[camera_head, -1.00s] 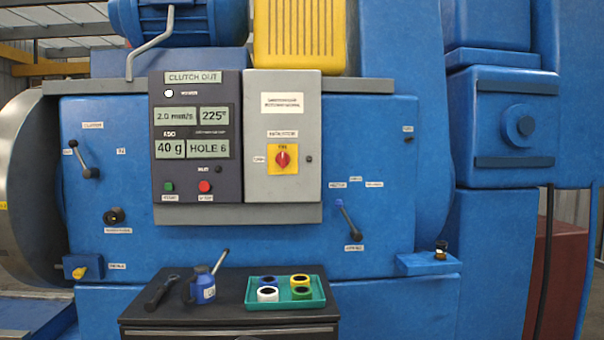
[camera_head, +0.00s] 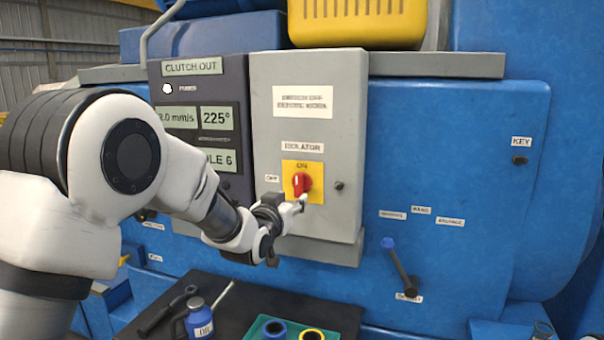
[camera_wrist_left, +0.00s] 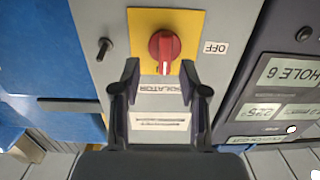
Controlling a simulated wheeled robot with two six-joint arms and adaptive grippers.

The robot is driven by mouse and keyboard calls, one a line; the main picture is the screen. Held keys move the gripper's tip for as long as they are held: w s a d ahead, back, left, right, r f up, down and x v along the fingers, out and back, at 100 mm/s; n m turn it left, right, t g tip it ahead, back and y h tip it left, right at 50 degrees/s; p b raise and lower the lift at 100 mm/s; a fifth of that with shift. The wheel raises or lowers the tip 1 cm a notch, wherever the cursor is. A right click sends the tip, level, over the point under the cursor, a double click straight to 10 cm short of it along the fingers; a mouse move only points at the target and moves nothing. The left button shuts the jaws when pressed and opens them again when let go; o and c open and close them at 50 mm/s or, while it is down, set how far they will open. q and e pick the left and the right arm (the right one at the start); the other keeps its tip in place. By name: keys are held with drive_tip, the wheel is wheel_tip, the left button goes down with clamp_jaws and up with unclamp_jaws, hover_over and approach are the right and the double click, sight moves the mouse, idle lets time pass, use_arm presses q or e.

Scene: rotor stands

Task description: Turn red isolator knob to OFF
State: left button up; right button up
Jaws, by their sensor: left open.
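The red isolator knob (camera_head: 302,184) sits on a yellow plate (camera_head: 316,168) on the grey box, its handle upright towards the ON mark. An OFF label (camera_head: 272,178) is on the box left of the plate. My left gripper (camera_head: 292,208) is just in front of the knob's lower side, open and empty. In the left wrist view, which is upside down, the knob (camera_wrist_left: 163,47) shows between and just beyond the open fingertips (camera_wrist_left: 160,68). I cannot tell whether they touch it. The OFF label (camera_wrist_left: 215,47) is to the right there. My right gripper is not in view.
A small dark lock (camera_head: 339,186) protrudes right of the plate. A dark display panel (camera_head: 207,68) adjoins the box on the left. A blue-tipped lever (camera_head: 400,266) is lower right. Below, a dark cart top holds a blue bottle (camera_head: 199,320) and a green tray (camera_head: 256,328).

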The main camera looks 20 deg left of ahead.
sight(297, 180)
use_arm(q)
drive_tip(key=shift+t, duration=0.3)
drive_tip(key=w+p, duration=0.1)
drive_tip(key=w, duration=0.1)
drive_tip(key=w+r+p, duration=0.1)
drive_tip(key=w+p, duration=0.1)
drive_tip(key=w, duration=0.1)
drive_tip(key=w+r+p, duration=0.1)
drive_tip(key=w, duration=0.1)
drive_tip(key=shift+w+r+p, duration=0.25)
drive_tip(key=shift+p, duration=0.15)
drive_tip(key=shift+s+a+r, duration=0.2)
drive_tip(key=shift+s+a, duration=0.05)
drive_tip(key=shift+s, duration=0.25)
drive_tip(key=shift+s+a, duration=0.1)
drive_tip(key=shift+a, duration=0.05)
drive_tip(key=shift+c, duration=0.6)
drive_tip(key=c, duration=0.6)
clamp_jaws()
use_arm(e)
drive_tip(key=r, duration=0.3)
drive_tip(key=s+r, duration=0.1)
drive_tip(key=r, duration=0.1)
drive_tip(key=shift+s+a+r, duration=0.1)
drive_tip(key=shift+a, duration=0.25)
